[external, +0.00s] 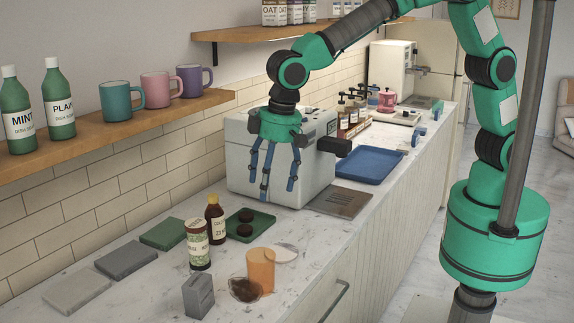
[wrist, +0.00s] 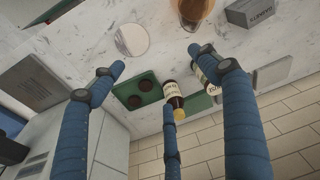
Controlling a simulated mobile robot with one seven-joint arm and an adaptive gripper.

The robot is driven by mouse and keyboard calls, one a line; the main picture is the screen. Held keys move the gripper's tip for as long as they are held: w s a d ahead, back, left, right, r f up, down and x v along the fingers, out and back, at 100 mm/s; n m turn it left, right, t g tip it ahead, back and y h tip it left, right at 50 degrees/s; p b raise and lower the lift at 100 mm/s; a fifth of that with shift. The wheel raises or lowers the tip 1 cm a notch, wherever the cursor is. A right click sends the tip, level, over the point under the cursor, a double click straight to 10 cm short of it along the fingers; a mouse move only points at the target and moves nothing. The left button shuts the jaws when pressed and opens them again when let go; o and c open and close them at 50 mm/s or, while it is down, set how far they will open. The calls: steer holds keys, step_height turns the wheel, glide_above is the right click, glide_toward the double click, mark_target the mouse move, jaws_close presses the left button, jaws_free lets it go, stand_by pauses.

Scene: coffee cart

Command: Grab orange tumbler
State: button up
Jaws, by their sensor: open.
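The orange tumbler (external: 261,271) stands upright on the marble counter near the front edge. In the wrist view, an orange-brown shape (wrist: 194,10) at the top edge appears to be the tumbler, mostly cut off. My gripper (external: 271,187) hangs above the counter in front of the white machine, behind and above the tumbler, with its blue fingers pointing down. The fingers are spread, empty and apart from the tumbler; they also show in the wrist view (wrist: 160,76).
A glass bowl of dark contents (external: 244,289) and a grey block (external: 199,296) stand close to the tumbler. A white disc (external: 284,254), green tray (external: 237,228), dark bottle (external: 215,220) and labelled jar (external: 198,245) are nearby. The white machine (external: 240,165) stands behind.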

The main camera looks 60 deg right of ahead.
steer(key=p, duration=0.1)
glide_toward(258, 278)
steer(key=w+d+r, duration=0.1)
steer(key=w+d, duration=0.1)
steer(key=d, duration=0.1)
steer(key=shift+a+r+n, duration=0.1)
steer(key=shift+n, duration=0.2)
steer(key=shift+w+a+f+b, duration=0.1)
steer(key=shift+w+f+b, duration=0.1)
steer(key=shift+f, duration=1.2)
steer(key=shift+w+f+b, duration=0.1)
steer(key=shift+f+b, duration=0.05)
steer(key=shift+f, duration=1.3)
steer(key=shift+w+a+f+b, duration=0.1)
steer(key=shift+w+f+b, duration=0.1)
steer(key=shift+f, duration=1.2)
steer(key=shift+w+a+f+b, duration=0.1)
steer(key=shift+f+b, duration=0.15)
steer(key=shift+f, duration=1.05)
steer(key=shift+w+f+b, duration=0.1)
steer(key=shift+f+b, duration=0.15)
steer(key=shift+f, duration=1.05)
steer(key=shift+c, duration=0.5)
steer(key=c, duration=1.3)
